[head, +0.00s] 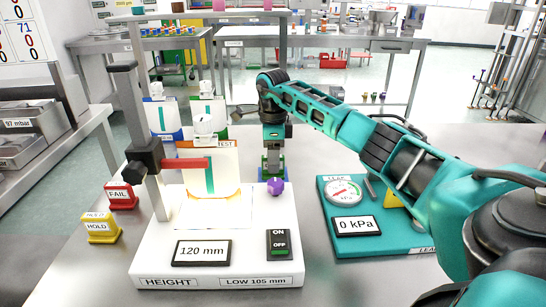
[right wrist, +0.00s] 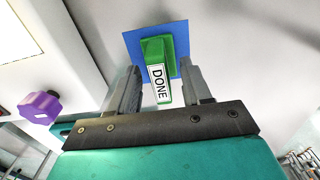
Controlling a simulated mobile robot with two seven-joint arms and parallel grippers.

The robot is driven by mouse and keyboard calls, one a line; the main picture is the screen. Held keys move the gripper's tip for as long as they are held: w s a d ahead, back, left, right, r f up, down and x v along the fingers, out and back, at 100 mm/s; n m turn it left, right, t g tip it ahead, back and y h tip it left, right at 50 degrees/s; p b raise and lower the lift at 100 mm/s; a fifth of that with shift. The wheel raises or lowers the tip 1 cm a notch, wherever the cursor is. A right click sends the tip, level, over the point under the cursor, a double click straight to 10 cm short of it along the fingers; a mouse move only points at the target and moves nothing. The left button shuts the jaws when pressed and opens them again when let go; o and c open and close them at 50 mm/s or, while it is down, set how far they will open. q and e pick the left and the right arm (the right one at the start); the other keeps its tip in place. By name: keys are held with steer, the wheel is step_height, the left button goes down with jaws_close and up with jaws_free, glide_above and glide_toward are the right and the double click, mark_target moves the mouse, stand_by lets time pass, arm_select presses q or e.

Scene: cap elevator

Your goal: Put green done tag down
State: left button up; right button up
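The green DONE tag (right wrist: 158,50) stands on a blue square (right wrist: 128,42) in the right wrist view. My right gripper (right wrist: 158,68) has one finger on each side of the tag, with narrow gaps showing, so it looks open around it. In the head view my right gripper (head: 272,158) points down behind the white height gauge; a little green and blue shows beneath it, and the tag is mostly hidden. My left gripper is not in view.
The height gauge (head: 150,255) stands in front, with a purple knob (head: 276,187) near the gripper. The teal leak tester (head: 385,238) lies to the right. The red FAIL tag (head: 121,197) and yellow HOLD tag (head: 101,228) stand at left.

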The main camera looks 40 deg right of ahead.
step_height(320, 180, up, 12)
steer(key=p, duration=0.2)
steer(key=shift+r, duration=0.15)
stand_by(0.8)
